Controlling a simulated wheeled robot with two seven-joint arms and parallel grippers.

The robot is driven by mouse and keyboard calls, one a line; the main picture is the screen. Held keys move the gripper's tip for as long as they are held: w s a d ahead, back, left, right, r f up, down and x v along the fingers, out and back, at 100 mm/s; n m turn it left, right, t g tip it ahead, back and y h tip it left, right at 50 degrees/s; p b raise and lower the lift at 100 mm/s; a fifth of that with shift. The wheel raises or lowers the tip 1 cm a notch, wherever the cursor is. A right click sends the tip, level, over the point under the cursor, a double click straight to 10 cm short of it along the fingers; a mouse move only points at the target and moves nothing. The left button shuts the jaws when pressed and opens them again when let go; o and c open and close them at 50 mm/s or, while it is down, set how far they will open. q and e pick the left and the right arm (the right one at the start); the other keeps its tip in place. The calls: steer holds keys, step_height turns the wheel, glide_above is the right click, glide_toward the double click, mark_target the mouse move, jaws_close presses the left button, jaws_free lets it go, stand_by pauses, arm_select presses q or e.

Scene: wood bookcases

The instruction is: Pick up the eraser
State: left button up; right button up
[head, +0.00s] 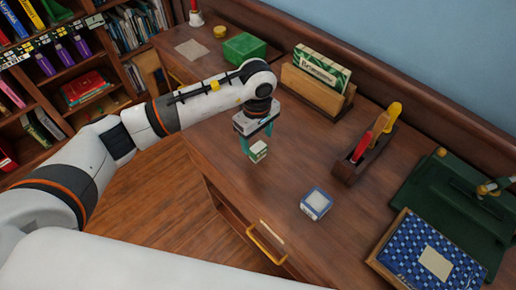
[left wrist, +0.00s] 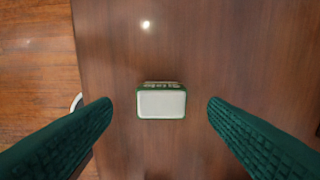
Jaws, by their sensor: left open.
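A small white block in a green sleeve, which looks like the eraser (head: 258,151), lies on the wooden desk. In the left wrist view the eraser (left wrist: 161,103) shows its pale top, centred between my fingers, with clear gaps on both sides. My left gripper (head: 257,138) points down over it, its teal fingers open and empty. The wrist view shows no contact; how high the fingertips are is hard to tell. My right gripper is not in view.
A blue and white block (head: 316,204) lies to the right on the desk (head: 235,185). A wooden holder (head: 352,168) with tools, a file box (head: 312,85), a green box (head: 244,48) and a blue patterned book (head: 405,263) stand around. A bookcase (head: 60,115) is at left.

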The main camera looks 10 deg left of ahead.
mark_target(258, 146)
arm_select(q)
steer(key=shift+d+f+p, duration=0.1)
steer(key=shift+f+p, duration=0.8)
steer(key=shift+f, duration=2.1)
steer(key=c, duration=1.1)
steer(key=shift+c, duration=0.2)
steer(key=shift+r, duration=0.15)
step_height(258, 146, up, 10)
steer(key=shift+f+b, duration=0.1)
steer(key=shift+b, duration=0.9)
